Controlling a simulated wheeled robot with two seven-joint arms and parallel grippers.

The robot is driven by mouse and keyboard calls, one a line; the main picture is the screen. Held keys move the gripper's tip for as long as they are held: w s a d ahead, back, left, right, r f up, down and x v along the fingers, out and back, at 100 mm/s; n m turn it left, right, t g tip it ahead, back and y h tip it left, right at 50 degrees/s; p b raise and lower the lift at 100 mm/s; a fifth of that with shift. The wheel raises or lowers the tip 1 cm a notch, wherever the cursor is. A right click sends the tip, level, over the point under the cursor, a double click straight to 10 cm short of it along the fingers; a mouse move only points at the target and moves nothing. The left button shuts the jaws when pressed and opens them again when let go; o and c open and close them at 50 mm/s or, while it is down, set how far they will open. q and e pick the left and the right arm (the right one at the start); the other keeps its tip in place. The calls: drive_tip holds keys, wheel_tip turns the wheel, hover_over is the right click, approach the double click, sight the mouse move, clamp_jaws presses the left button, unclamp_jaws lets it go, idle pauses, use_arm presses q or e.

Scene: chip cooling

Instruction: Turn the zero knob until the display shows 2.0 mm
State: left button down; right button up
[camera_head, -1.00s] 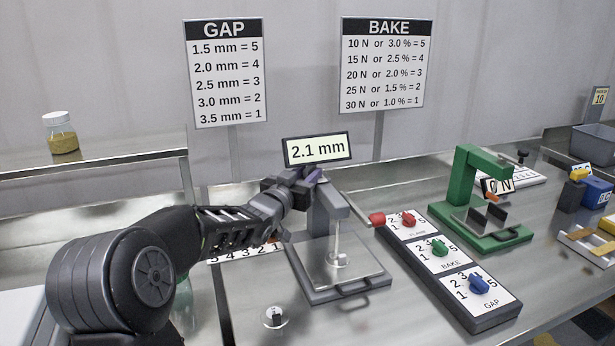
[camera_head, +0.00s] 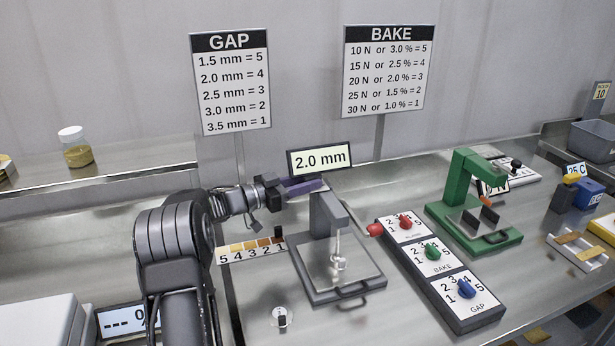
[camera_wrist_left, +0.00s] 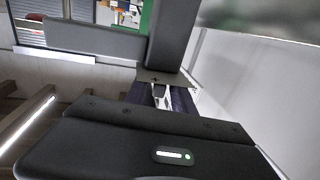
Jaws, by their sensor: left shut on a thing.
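The grey thickness gauge (camera_head: 328,214) stands on the bench with a flat plate at its base. Its display (camera_head: 320,160) reads 2.0 mm. My left gripper (camera_head: 312,186) reaches in from the left to the gauge's upper part, just below the display. It is shut on the zero knob, which the fingers mostly hide in the head view. In the left wrist view, the dark fingers (camera_wrist_left: 160,97) close around a small pale part beside the gauge's grey body (camera_wrist_left: 174,35). My right gripper is not in view.
A panel (camera_head: 462,312) with red, green and blue knobs lies right of the gauge. A green press (camera_head: 462,178) stands beyond it. A colour strip (camera_head: 250,250) numbered 5 to 1 lies left of the gauge. A jar (camera_head: 77,156) stands on the left shelf.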

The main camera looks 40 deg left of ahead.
use_arm(q)
drive_tip(key=shift+r, duration=0.1)
idle(0.3)
drive_tip(key=c, duration=1.4)
unclamp_jaws()
drive_tip(key=shift+s, duration=0.1)
drive_tip(key=shift+s+a, duration=0.2)
drive_tip(key=shift+s, duration=0.05)
drive_tip(key=b+v, duration=0.2)
drive_tip(key=v, duration=0.5)
